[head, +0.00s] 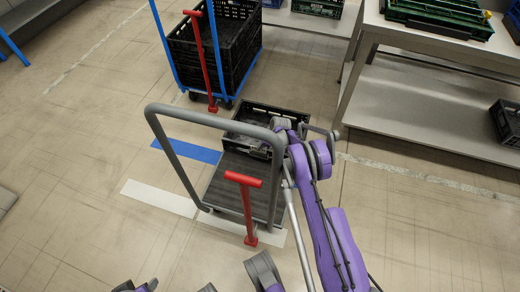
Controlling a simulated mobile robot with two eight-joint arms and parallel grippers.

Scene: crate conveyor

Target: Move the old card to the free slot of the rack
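I make out no card and no rack with a free slot in the head view. A platform cart (232,190) with a grey tube handle stands in the middle, with a black crate (262,113) at its far end. My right arm reaches up from the bottom, and its gripper (277,136) is at the crate's right side. The wrist hides the fingertips, so I cannot tell whether they touch the crate or are open. Purple and grey arm parts show at the bottom edge, but I make out no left gripper.
A blue-framed trolley (213,45) with stacked black crates stands behind. A red T-handle (245,200) rises at the cart's near side. A grey table (440,45) with green crates (440,15) stands at upper right; a black crate (507,122) is on its lower shelf.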

